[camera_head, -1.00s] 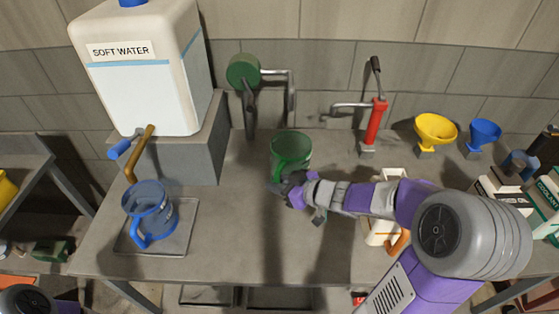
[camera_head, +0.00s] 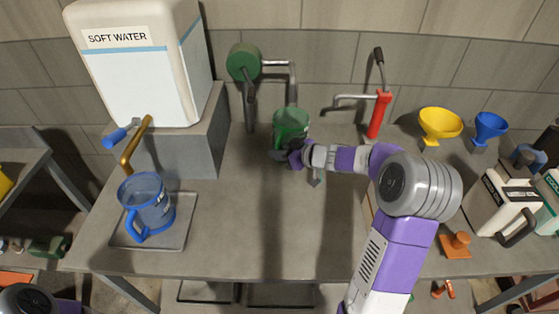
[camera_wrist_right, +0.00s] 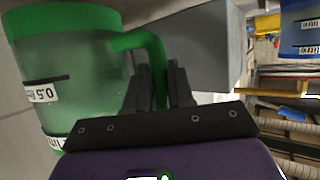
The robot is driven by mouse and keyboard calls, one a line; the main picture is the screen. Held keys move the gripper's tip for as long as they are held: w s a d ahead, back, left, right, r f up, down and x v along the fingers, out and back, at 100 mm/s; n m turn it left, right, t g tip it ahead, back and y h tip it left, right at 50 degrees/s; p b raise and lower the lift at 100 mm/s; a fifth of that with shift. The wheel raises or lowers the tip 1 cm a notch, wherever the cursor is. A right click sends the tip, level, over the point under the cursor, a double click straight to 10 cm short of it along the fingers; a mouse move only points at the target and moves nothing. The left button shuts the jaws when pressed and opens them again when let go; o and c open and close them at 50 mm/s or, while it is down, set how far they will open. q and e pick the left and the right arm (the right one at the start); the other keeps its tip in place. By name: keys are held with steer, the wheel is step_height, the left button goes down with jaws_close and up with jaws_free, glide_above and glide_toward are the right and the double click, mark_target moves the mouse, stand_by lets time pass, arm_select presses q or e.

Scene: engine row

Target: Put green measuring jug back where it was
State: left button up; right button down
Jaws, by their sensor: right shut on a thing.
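The green measuring jug (camera_head: 290,126) stands upright at the back of the grey workbench, below the spout of the green hand pump. I cannot tell whether its base touches the bench. My right gripper (camera_head: 294,155) is shut on its handle, at the jug's near side. In the right wrist view the jug (camera_wrist_right: 70,75) fills the left side, with a white label on it, and the fingers of my right gripper (camera_wrist_right: 160,85) close around the green handle. My left gripper is not in view.
A blue jug (camera_head: 150,205) stands on a grey tray (camera_head: 185,230) under the tap of the soft water tank (camera_head: 140,60). The green pump (camera_head: 243,62), red pump (camera_head: 379,113), yellow funnel (camera_head: 440,123) and blue funnel (camera_head: 489,127) line the back. The bench middle is clear.

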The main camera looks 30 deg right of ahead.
steer(key=f+b, duration=0.1)
steer(key=f, duration=0.2)
steer(key=shift+w+d+f+b, duration=0.1)
steer(key=shift+w+b, duration=0.1)
steer(key=shift+b, duration=0.15)
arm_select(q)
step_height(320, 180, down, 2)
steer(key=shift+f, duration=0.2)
arm_select(e)
steer(key=c, duration=1)
jaws_free()
steer(key=shift+s, duration=0.1)
arm_select(q)
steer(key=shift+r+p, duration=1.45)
steer(key=shift+p, duration=0.05)
arm_select(e)
steer(key=shift+v, duration=3.75)
